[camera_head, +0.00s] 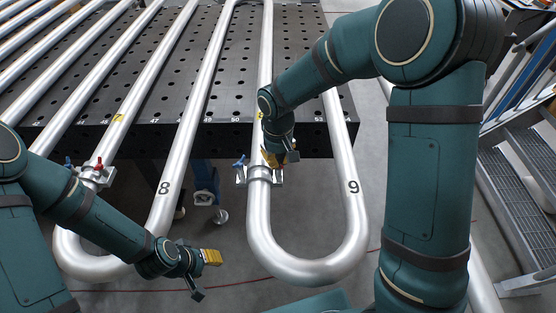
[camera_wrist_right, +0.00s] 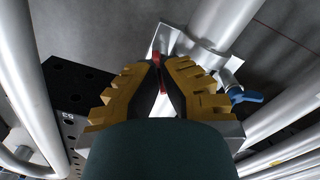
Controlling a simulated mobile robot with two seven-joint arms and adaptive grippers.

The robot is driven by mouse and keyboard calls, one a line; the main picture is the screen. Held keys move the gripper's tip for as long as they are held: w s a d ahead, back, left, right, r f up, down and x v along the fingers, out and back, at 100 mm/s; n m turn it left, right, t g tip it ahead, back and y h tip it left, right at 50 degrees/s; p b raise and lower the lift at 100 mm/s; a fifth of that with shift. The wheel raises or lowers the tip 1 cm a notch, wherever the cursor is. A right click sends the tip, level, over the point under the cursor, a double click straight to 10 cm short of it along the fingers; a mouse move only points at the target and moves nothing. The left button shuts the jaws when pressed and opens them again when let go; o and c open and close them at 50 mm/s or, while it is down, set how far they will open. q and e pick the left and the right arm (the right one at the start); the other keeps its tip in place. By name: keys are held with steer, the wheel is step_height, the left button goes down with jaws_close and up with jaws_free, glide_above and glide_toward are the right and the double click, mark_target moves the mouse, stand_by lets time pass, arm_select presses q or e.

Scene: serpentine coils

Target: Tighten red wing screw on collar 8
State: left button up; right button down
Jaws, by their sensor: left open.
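A silver collar with brackets (camera_head: 260,174) sits around the left leg of the pipe loop marked 9; no number shows on the collar. It also shows in the right wrist view (camera_wrist_right: 205,50). My right gripper (camera_head: 277,158) is at this collar's right side. In the right wrist view, its yellow-and-black fingers (camera_wrist_right: 161,72) are close together on both sides of a red wing screw (camera_wrist_right: 156,57), which is pinched between the tips. The arm and fingers hide that screw in the head view. My left gripper (camera_head: 205,275) is open and empty, low between the loops marked 8 and 9.
A blue wing screw (camera_head: 239,161) is on the collar's left side. Another collar (camera_head: 97,175) with red and blue wing screws sits on the left leg of loop 8 (camera_head: 163,195). A black perforated table (camera_head: 228,100) lies behind, under several pipes. Metal stairs stand at right.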

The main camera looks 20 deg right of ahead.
steer(key=shift+w+r+m, duration=0.1)
steer(key=shift+m, duration=2.2)
steer(key=c, duration=1.1)
jaws_free()
steer(key=shift+c, duration=0.2)
step_height(320, 180, up, 12)
